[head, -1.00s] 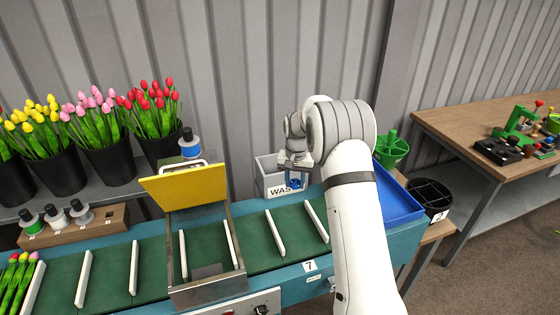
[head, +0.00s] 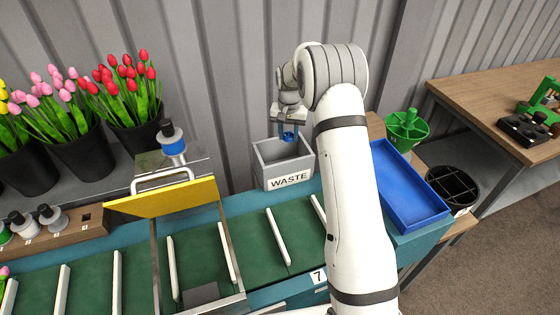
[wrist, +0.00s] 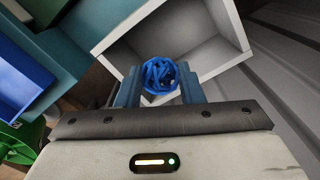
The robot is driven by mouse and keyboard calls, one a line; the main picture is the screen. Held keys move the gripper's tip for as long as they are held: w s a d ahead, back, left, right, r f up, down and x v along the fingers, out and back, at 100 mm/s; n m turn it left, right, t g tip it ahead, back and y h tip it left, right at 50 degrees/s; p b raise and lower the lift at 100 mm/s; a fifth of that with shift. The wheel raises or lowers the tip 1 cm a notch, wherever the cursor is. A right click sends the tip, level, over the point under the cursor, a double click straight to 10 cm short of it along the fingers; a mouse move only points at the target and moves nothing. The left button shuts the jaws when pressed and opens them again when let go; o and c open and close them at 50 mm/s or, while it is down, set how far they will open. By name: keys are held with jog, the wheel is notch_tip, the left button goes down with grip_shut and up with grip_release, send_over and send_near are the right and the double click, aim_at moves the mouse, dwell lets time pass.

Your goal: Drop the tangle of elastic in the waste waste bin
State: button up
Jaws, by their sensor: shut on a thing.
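My gripper (head: 289,133) is shut on the blue tangle of elastic (wrist: 160,75), a loose ball of bands held between the fingertips. In the head view the tangle (head: 288,137) shows as a small blue patch below the jaws. The grey waste bin (head: 289,181), an open box labelled WASTE, stands behind the conveyor. My gripper is over the bin's opening. In the wrist view the bin's pale inner walls (wrist: 215,35) lie beyond the tangle. I cannot tell the exact height of the tangle above the rim.
A raised yellow lid (head: 165,197) stands left over the green conveyor (head: 255,240). Tulip buckets (head: 80,155) stand at the back left.

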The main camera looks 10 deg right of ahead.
notch_tip(320, 180, down, 5)
jog(key=shift+r+b, duration=0.15)
jog(key=shift+b, duration=0.8)
jog(key=o, duration=1)
jog(key=shift+o, duration=0.2)
jog(key=shift+r, duration=0.1)
notch_tip(320, 180, up, 8)
jog(key=shift+f+b, duration=0.2)
jog(key=shift+b, duration=0.5)
